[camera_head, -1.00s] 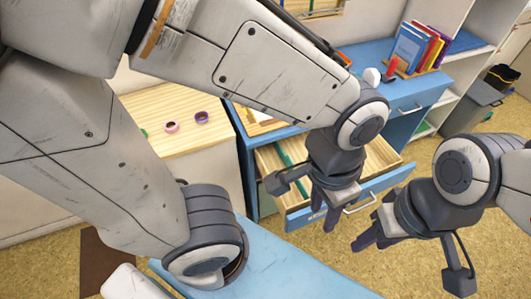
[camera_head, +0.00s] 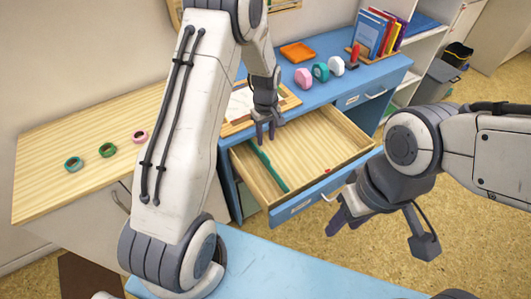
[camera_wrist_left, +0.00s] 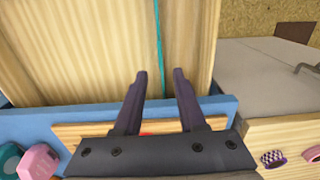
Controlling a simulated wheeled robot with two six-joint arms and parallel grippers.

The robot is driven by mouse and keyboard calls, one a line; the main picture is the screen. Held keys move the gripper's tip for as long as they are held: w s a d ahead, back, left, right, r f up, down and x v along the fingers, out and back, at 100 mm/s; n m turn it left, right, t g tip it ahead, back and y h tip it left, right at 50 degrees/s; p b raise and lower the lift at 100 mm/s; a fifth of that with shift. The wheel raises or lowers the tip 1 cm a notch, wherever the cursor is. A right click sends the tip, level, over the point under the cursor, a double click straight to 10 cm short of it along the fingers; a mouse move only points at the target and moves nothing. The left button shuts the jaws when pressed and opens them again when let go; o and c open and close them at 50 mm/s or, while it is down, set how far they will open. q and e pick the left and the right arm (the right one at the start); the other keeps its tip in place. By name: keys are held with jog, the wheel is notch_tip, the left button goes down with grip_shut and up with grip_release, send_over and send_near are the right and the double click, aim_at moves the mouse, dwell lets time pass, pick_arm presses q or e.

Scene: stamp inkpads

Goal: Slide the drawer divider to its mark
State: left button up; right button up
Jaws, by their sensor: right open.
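The green drawer divider (camera_head: 275,172) stands in the left part of the open, wooden-floored drawer (camera_head: 320,138), running front to back. A small red mark (camera_head: 327,170) shows to its right near the drawer's front. My left gripper (camera_head: 265,138) is by the divider's back end. In the left wrist view, its two fingers (camera_wrist_left: 160,72) are apart, with the divider (camera_wrist_left: 158,35) running up the picture from between them; I cannot tell whether they touch it. My right gripper (camera_head: 345,228) is open and empty in front of the drawer's blue front.
A wooden-topped cabinet (camera_head: 70,120) with coloured rings stands left. The drawer's right part is clear.

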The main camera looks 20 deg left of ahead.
aim_at(266, 161)
pick_arm(q)
notch_tip(266, 161, down, 9)
jog(key=shift+f, duration=0.1)
dwell(0.3)
grip_shut()
dwell(1.3)
